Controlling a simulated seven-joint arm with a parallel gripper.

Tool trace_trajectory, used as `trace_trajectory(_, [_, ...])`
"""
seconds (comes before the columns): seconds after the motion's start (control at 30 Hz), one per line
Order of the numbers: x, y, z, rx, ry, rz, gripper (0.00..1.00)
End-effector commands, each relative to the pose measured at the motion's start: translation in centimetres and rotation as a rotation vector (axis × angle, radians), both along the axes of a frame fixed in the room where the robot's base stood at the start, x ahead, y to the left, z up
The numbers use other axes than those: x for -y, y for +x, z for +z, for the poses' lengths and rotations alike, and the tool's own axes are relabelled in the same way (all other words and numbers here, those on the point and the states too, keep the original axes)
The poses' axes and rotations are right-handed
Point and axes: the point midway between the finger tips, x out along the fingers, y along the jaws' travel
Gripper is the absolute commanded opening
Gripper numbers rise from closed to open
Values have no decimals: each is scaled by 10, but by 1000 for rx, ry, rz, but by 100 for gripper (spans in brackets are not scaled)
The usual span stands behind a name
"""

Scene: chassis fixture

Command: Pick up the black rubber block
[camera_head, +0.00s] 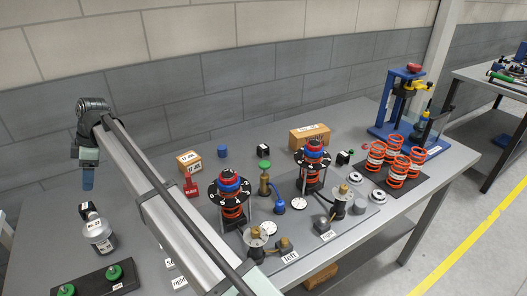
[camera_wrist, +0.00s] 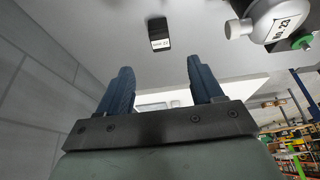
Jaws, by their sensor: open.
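A small black block (camera_wrist: 158,27) with a white label lies on the grey table in the wrist view, beyond the gap between my fingertips and apart from them. In the head view a black block (camera_head: 84,206) with a white label sits at the left, beside a grey canister (camera_head: 100,240). My gripper (camera_head: 87,184) hangs above that area of the table, and its blue fingers (camera_wrist: 165,80) are spread with nothing between them. Other small black blocks with white labels stand near the back (camera_head: 263,148) and right of centre (camera_head: 343,158). The labels are too small to read.
The canister, labelled NO. 23, also shows in the wrist view (camera_wrist: 278,18), close right of the block. A black tray with green knobs (camera_head: 92,281) lies at the front left. Spring assemblies (camera_head: 233,205) and a blue press (camera_head: 398,110) stand to the right. A wall runs behind.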

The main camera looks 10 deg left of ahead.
Motion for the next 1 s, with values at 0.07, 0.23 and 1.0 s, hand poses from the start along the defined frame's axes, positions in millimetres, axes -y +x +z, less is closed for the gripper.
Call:
trace_trajectory(0.07, [4, 9, 0, 0, 0, -11, 66])
trace_trajectory(0.23, [32, 61, 1, 1, 1, -76, 66])
trace_trajectory(1.0, [266, 342, 22, 53, -25, -479, 66])
